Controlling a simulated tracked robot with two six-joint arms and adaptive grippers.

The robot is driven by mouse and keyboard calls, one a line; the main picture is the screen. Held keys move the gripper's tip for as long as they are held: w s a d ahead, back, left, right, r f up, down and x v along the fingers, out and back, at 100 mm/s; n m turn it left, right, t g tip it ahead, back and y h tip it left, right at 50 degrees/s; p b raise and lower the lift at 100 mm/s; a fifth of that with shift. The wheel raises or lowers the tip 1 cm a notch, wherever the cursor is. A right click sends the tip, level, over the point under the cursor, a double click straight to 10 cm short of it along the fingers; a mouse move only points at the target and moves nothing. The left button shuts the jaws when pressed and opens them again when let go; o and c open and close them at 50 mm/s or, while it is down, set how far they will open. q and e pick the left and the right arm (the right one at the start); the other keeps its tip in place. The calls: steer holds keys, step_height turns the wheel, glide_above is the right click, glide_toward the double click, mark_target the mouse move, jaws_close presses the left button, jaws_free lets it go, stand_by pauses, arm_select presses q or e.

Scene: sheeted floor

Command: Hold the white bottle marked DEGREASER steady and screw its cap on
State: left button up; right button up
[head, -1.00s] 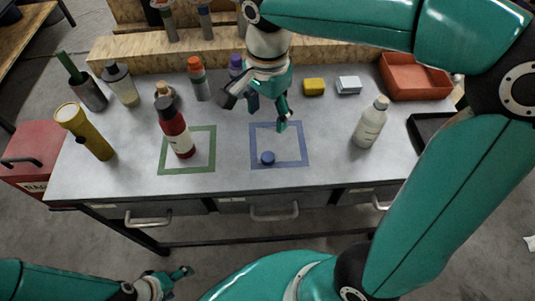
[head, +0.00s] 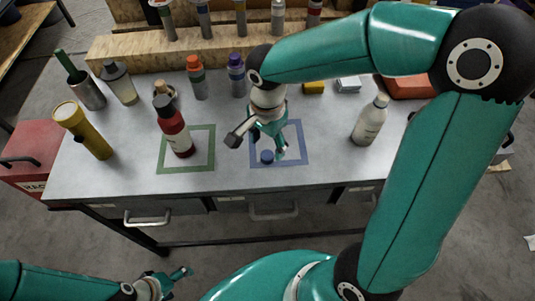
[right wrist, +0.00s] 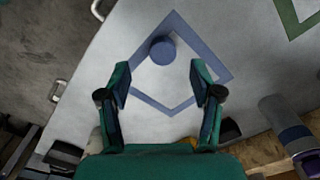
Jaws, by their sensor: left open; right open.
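A white bottle (head: 369,122) stands upright at the right of the table; its lettering is too small to read. A small blue cap (head: 267,156) lies inside the blue square outline (head: 304,146). The cap also shows in the right wrist view (right wrist: 162,50), beyond the fingertips. My right gripper (head: 258,147) is open and empty above the blue square, close to the cap but not around it; its spread fingers show in the right wrist view (right wrist: 160,80). My left gripper (head: 178,277) is low in front of the table, open and empty, far from the bottle.
A red bottle with a dark top (head: 174,128) stands in the green square outline (head: 212,150). A yellow torch (head: 84,132), a grey shaker (head: 120,84) and several other bottles line the left and back. A yellow block (head: 314,87) and a red tray (head: 411,86) are behind.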

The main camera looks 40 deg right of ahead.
mark_target(267, 156)
steer(key=shift+f, duration=0.1)
steer(key=f, duration=0.5)
steer(key=shift+w+p, duration=0.25)
steer(key=shift+p, duration=0.1)
steer(key=c, duration=0.8)
